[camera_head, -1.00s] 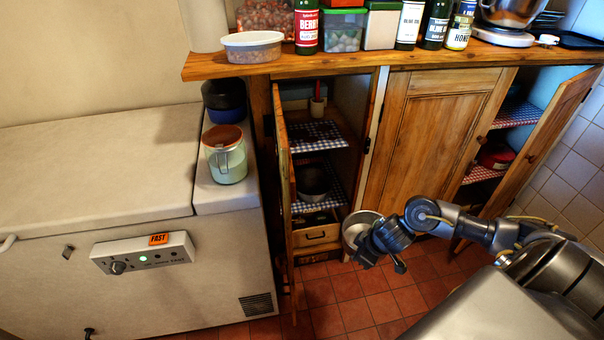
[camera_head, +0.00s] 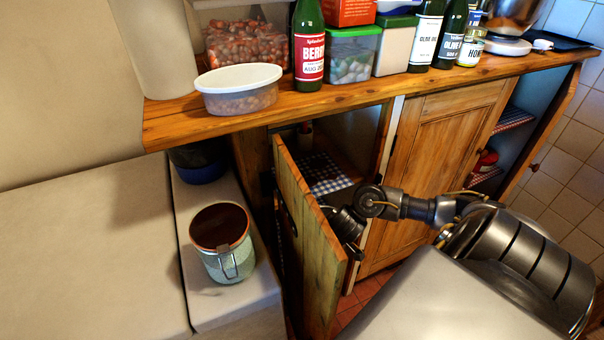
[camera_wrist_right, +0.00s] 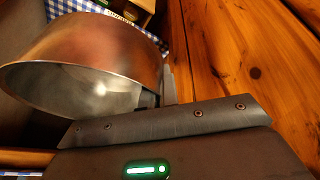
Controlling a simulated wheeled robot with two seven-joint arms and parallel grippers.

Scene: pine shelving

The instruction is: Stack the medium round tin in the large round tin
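A round metal tin (camera_wrist_right: 95,55), coppery outside and grey inside, fills the upper left of the right wrist view. I take it for the medium tin. My right gripper (camera_wrist_right: 153,97) is shut on its wall near the rim; the mouth is tilted toward the camera. In the head view my right gripper (camera_head: 346,226) is at the left cupboard opening, partly behind the open door, which hides the tin. The large round tin cannot be made out in the current views. My left gripper is out of view.
The open wooden door (camera_head: 305,235) stands close beside my right gripper. A shelf with checked cloth (camera_head: 325,174) is behind it. The counter (camera_head: 400,88) above holds bottles and tubs.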

